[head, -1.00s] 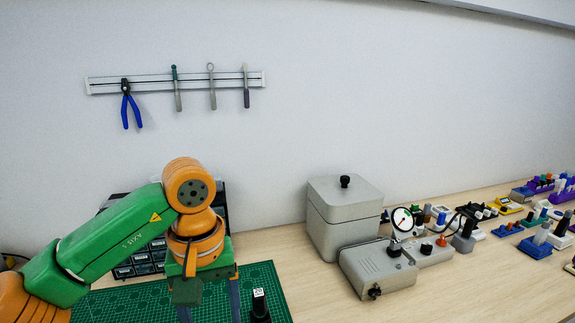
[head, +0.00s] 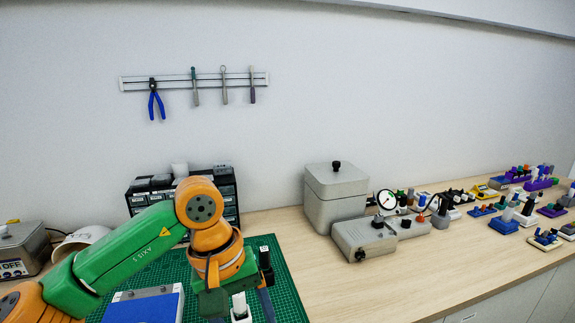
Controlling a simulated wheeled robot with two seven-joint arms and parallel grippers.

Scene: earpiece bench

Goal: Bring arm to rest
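My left arm comes in from the left, its green and orange links bent over the green cutting mat (head: 290,290). My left gripper (head: 241,306) points down over the mat near the bottom edge of the head view. Its two grey-blue fingers stand apart. A small white piece (head: 241,310) shows between them, lower down; I cannot tell whether it touches either finger. My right gripper is not in view.
A black labelled block (head: 265,260) stands just behind the gripper. A blue-topped case (head: 145,306) lies on the mat to the left. A drawer rack (head: 140,205) stands behind the arm.

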